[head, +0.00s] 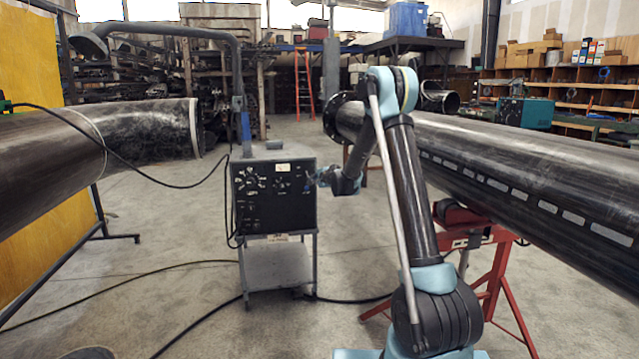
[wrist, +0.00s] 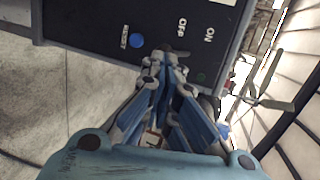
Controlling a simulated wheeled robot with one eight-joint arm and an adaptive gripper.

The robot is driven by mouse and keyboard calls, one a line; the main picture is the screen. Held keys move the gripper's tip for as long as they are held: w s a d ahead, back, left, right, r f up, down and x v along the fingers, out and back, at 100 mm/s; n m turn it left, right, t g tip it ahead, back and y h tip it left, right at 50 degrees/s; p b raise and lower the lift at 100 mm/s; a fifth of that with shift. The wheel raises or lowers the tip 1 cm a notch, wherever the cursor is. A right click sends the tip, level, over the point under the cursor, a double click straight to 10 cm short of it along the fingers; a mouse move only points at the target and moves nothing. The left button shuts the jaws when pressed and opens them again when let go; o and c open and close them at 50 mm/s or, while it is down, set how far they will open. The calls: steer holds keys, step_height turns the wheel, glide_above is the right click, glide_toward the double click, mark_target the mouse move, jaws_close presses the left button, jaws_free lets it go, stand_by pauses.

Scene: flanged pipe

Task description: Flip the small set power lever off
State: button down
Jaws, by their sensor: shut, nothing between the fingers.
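The small set is a dark box with dials (head: 274,194) on a wheeled cart in the middle of the head view. Its dark panel (wrist: 105,22) fills the top of the wrist view, with white OFF and ON lettering and a round blue button (wrist: 136,41). A small dark lever (wrist: 179,52) seems to show just beside my fingertips, below the OFF lettering; its position is hard to tell. My gripper (wrist: 164,60) is shut and empty, its tips close to the panel. Contact with the lever cannot be told. In the head view my gripper (head: 312,181) is at the box's right edge.
A large pipe (head: 540,165) on a red stand (head: 490,262) runs along the right. Another pipe (head: 60,150) is at the left. A cable (head: 150,262) lies on the floor. A grey post with an overhead arm (head: 240,75) rises behind the box.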

steer(key=shift+w+a, duration=0.1)
steer(key=shift+w, duration=0.1)
steer(key=shift+f, duration=0.2)
steer(key=shift+w+f, duration=0.15)
steer(key=shift+f, duration=0.7)
steer(key=shift+r, duration=0.1)
steer(key=shift+r, duration=0.75)
